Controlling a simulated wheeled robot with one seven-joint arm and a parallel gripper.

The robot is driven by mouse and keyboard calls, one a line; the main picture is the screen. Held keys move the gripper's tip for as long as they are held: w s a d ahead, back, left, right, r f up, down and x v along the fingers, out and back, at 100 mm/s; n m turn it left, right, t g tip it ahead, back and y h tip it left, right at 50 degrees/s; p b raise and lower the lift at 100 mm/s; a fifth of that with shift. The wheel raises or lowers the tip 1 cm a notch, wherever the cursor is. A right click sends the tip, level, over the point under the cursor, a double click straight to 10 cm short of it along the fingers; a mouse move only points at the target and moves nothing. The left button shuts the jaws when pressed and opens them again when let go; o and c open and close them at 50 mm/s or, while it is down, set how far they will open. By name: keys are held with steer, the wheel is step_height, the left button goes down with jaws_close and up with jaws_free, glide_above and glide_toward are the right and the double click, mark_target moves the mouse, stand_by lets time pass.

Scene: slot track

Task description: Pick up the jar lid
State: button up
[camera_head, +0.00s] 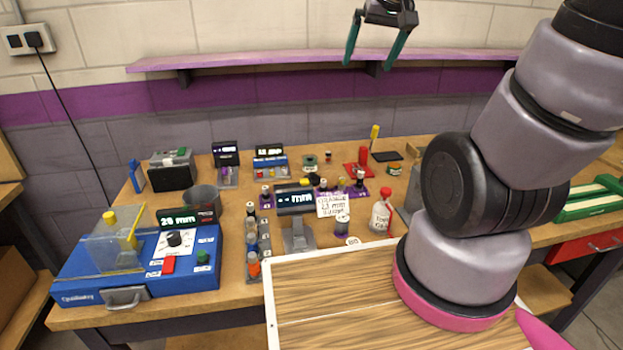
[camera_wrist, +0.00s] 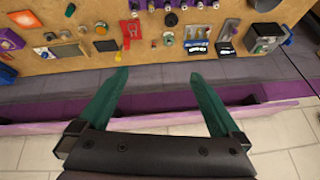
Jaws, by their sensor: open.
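My gripper (camera_head: 374,52) is raised high before the wall, near the purple shelf. Its two green fingers are spread and hold nothing, and they also show in the wrist view (camera_wrist: 158,74). I cannot clearly tell which thing is the jar lid. A white jar (camera_head: 380,217) with a red top (camera_head: 386,193) stands on the workbench, right of the middle. A small round orange-and-green item (camera_head: 394,167) lies farther back. My gripper is well apart from all of these.
The wooden workbench (camera_head: 345,262) is crowded. A blue case (camera_head: 75,290) with a clear cover stands at the left. A display (camera_head: 294,200) stands in the middle. The purple shelf (camera_head: 300,59) runs along the wall.

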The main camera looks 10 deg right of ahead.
steer(key=w+f+n+g, duration=0.1)
steer(key=w+f+n, duration=0.3)
steer(key=w+f, duration=0.9)
steer(key=n+g+y, duration=0.1)
steer(key=n+y, duration=0.1)
steer(key=n, duration=0.1)
glide_toward(314, 177)
steer(key=shift+n, duration=0.3)
steer(key=x, duration=0.9)
steer(key=c, duration=1.3)
